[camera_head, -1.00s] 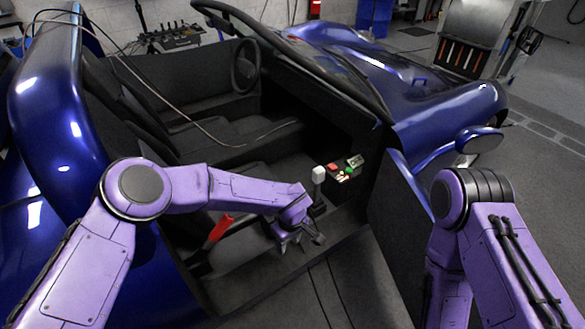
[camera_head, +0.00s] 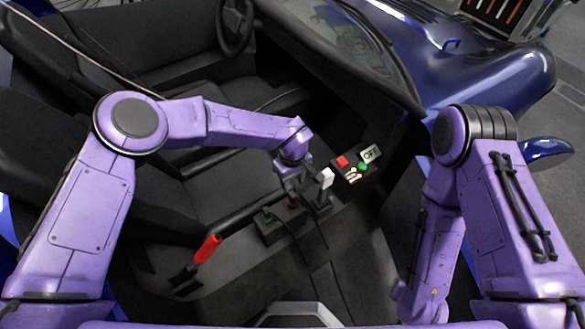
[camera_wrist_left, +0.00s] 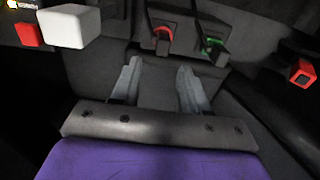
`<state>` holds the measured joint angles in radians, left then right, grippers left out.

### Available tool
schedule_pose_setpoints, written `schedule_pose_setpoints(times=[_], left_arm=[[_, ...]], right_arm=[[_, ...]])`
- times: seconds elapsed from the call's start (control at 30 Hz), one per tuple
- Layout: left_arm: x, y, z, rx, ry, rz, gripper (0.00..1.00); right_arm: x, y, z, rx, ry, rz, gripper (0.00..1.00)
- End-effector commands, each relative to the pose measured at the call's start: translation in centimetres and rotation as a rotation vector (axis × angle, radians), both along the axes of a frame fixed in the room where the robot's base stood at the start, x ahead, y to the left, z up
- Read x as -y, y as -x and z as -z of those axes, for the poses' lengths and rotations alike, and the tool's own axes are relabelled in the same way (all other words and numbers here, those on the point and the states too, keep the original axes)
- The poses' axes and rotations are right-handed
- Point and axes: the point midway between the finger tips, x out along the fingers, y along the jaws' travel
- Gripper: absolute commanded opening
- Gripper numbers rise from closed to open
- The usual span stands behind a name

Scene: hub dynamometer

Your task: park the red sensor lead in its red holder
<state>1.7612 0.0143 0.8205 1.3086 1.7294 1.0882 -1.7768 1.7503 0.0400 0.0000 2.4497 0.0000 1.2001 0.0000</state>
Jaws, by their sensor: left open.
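My left gripper (camera_head: 291,186) is open and empty, over the back of a low black block (camera_head: 282,226) on the car's centre console. The block carries a green-marked slot (camera_head: 268,215) and a red-marked slot (camera_head: 292,203). In the left wrist view, the red holder (camera_wrist_left: 164,38) and the green one (camera_wrist_left: 213,46) lie just beyond my open fingertips (camera_wrist_left: 158,72), apart from them. Dark pieces stand at both holders; I cannot tell whether the red lead is seated in the red one. My right gripper is out of view.
The white gear knob (camera_head: 327,178) stands close right of the gripper; it shows in the left wrist view (camera_wrist_left: 68,26). A red-gripped handbrake (camera_head: 207,248) is to the left. A switch panel (camera_head: 356,170) with an OFF sign is at right. Seats and sill surround the console.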

Motion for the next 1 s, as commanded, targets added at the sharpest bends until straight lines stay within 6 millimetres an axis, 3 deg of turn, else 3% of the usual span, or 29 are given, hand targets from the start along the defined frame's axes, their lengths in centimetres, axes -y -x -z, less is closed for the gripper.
schedule_pose_setpoints(times=[0.6,0.97,1.0], left_arm=[[0.0,-0.2,8.4,-0.007,0.000,0.000,0.45],[0.0,-0.2,9.0,-0.006,0.000,0.000,0.45],[0.0,-0.2,9.0,-0.006,0.000,0.000,0.38]], right_arm=[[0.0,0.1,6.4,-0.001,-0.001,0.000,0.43],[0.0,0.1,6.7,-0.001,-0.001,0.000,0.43],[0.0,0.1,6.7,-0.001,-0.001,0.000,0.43]])
